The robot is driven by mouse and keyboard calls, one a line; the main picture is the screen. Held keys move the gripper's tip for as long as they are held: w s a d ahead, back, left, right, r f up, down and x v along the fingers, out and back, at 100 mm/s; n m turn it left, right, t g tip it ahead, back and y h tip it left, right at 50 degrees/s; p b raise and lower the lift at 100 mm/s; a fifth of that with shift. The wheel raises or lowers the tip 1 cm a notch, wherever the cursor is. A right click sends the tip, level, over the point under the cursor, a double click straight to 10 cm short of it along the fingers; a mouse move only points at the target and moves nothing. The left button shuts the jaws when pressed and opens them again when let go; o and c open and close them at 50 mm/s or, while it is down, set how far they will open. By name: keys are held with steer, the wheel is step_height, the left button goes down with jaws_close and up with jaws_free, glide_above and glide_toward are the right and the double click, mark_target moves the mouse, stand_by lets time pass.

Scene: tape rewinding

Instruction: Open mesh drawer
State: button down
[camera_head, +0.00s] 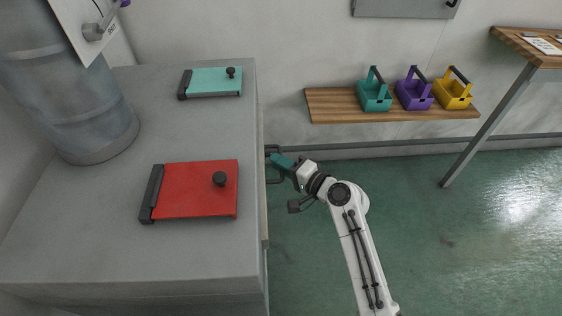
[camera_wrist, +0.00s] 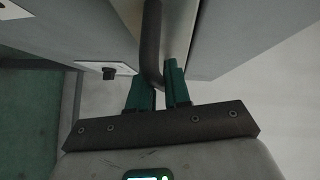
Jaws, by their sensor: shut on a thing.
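A dark bar handle (camera_head: 273,148) sticks out from the right side of the grey cabinet (camera_head: 120,260), on what looks like a drawer front (camera_head: 263,215) seen edge-on. My gripper (camera_head: 282,161) has green fingers and is at this handle. In the wrist view the handle (camera_wrist: 151,40) runs down between the two fingers, and my gripper (camera_wrist: 158,85) is shut on it. The drawer front beside it shows as a pale strip (camera_wrist: 180,30). The drawer's inside and any mesh are hidden, and I cannot tell how far it is open.
A red lidded panel (camera_head: 195,190), a teal one (camera_head: 213,82) and a metal barrel (camera_head: 65,85) are on the cabinet top. A wooden shelf (camera_head: 330,105) holds teal, purple and yellow carriers. A table (camera_head: 535,45) stands at right. The green floor between is clear.

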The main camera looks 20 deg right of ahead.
steer(key=shift+r, duration=0.1)
stand_by(0.3)
steer(key=s+d+b, duration=0.1)
steer(key=s+d, duration=0.3)
steer(key=d, duration=0.8)
steer(key=s+d+b, duration=0.2)
steer(key=s+d, duration=0.2)
steer(key=d, duration=0.8)
steer(key=shift+d+r, duration=0.15)
steer(key=shift+d, duration=0.15)
steer(key=shift+w, duration=0.1)
steer(key=c, duration=1.2)
jaws_free()
steer(key=v, duration=1)
steer(key=shift+s, duration=0.4)
steer(key=shift+d, duration=0.15)
